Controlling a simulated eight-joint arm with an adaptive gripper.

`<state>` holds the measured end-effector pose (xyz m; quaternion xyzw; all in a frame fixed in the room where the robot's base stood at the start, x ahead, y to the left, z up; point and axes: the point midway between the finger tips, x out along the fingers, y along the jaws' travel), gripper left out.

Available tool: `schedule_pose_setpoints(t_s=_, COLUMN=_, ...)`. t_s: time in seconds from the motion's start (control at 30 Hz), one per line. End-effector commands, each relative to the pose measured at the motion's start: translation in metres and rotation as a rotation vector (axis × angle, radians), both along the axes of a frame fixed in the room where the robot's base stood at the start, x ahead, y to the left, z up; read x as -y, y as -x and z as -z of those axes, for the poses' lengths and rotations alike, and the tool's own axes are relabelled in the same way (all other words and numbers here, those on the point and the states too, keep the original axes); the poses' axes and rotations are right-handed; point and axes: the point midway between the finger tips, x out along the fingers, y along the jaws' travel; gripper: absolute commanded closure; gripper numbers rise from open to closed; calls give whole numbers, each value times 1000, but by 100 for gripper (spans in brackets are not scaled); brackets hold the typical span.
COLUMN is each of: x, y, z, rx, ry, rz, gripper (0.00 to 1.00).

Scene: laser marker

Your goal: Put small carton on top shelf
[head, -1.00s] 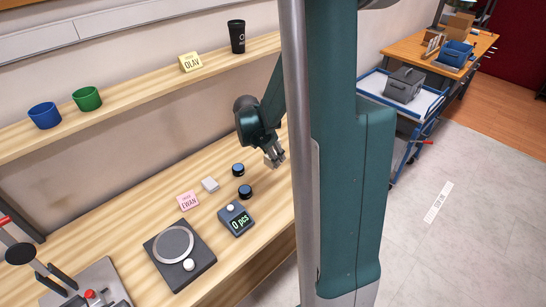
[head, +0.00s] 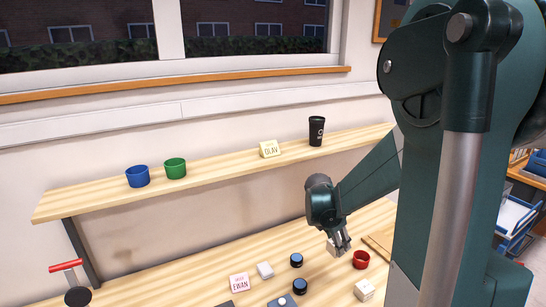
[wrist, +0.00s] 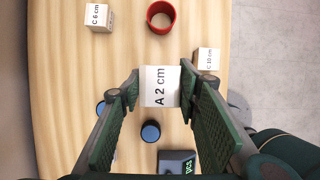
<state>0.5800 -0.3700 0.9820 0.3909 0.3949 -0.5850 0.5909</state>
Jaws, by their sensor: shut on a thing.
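The small white carton labelled "A 2 cm" (wrist: 159,86) is held between the fingertips of my gripper (wrist: 159,84), seen from above in the wrist view. In the head view my gripper (head: 343,243) is low over the workbench, below the shelf, with the pale carton (head: 332,247) partly hidden at its fingers. The gap between carton and bench is hard to judge. The wooden wall shelf (head: 225,169) runs along the wall above the bench.
On the shelf stand a blue cup (head: 137,176), green cup (head: 175,168), OLAV sign (head: 270,149) and black tumbler (head: 316,131), with bare stretches between. On the bench are a red cup (head: 361,260), black-blue jars (head: 296,260), EWAN sign (head: 239,283) and other white boxes (head: 364,290).

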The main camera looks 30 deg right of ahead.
Motion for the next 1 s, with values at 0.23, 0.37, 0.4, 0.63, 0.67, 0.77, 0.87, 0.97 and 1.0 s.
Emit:
schedule_pose_setpoints(t_s=0.23, x=0, y=1, z=-58, rx=0, ry=0, rz=0, gripper=80)
schedule_pose_setpoints(t_s=0.37, x=0, y=1, z=-89, rx=0, ry=0, rz=0, gripper=80)
schedule_pose_setpoints(t_s=0.4, x=0, y=1, z=-99, rx=0, ry=0, rz=0, gripper=80)
schedule_pose_setpoints(t_s=0.63, x=0, y=1, z=-155, rx=0, ry=0, rz=0, gripper=80)
schedule_pose_setpoints(t_s=0.67, x=0, y=0, z=-163, rx=0, ry=0, rz=0, gripper=80)
schedule_pose_setpoints(t_s=0.77, x=0, y=1, z=-188, rx=0, ry=0, rz=0, gripper=80)
schedule_pose_setpoints(t_s=0.87, x=0, y=0, z=-213, rx=0, ry=0, rz=0, gripper=80)
schedule_pose_setpoints(t_s=0.97, x=0, y=1, z=-239, rx=0, ry=0, rz=0, gripper=80)
schedule_pose_setpoints(t_s=1.0, x=0, y=0, z=-250, rx=0, ry=0, rz=0, gripper=80)
